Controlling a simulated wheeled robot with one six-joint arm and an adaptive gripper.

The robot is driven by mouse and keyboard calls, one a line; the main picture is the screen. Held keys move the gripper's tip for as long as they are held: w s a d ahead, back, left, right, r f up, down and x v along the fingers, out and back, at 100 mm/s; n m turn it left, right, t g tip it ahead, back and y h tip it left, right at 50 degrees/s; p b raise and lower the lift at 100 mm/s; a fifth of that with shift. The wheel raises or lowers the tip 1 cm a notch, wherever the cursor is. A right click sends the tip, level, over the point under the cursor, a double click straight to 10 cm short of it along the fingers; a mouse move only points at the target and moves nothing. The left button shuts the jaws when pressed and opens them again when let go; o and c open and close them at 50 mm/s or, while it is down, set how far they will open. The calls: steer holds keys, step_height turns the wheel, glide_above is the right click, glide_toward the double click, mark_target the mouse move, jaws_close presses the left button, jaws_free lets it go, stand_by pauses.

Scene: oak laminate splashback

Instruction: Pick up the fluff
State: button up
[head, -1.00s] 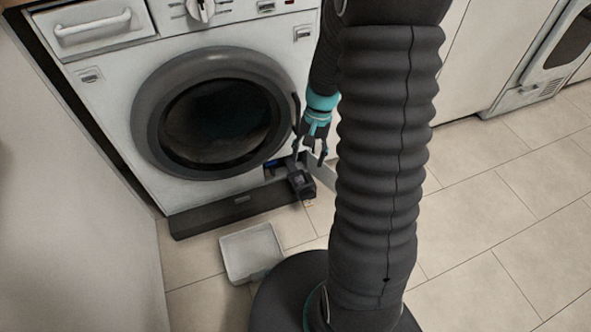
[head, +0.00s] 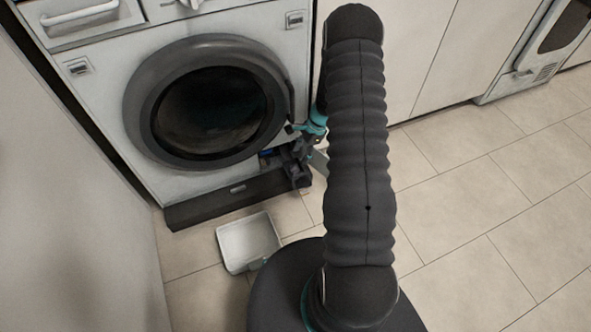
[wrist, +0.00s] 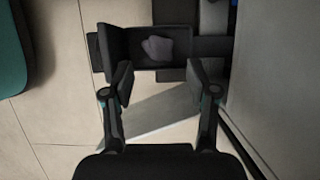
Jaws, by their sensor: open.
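The fluff (wrist: 157,47) is a small grey-mauve clump in the wrist view. It lies against a dark, open-sided filter piece (wrist: 117,46) that sticks out from the washing machine's lower right front. The dark filter piece also shows in the head view (head: 295,170), where I cannot make out the fluff. My gripper (wrist: 161,82) is open and empty. Its two fingers stand either side of the fluff's line, with the fluff beyond the fingertips in the picture. In the head view my gripper is by the machine's lower right corner, partly hidden by my arm.
The washing machine (head: 185,190) has its round door shut. A dark plinth strip (head: 236,197) runs along its foot. A pale open flap stands beside the filter piece. A white tray (head: 248,240) lies on the tiled floor (head: 470,210). Open floor lies to the right.

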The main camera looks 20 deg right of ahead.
mark_target(295, 167)
steer(key=x, duration=0.6)
steer(key=shift+s+d+f, duration=0.1)
steer(key=shift+s+f, duration=0.05)
steer(key=shift+f, duration=0.3)
steer(key=c, duration=0.5)
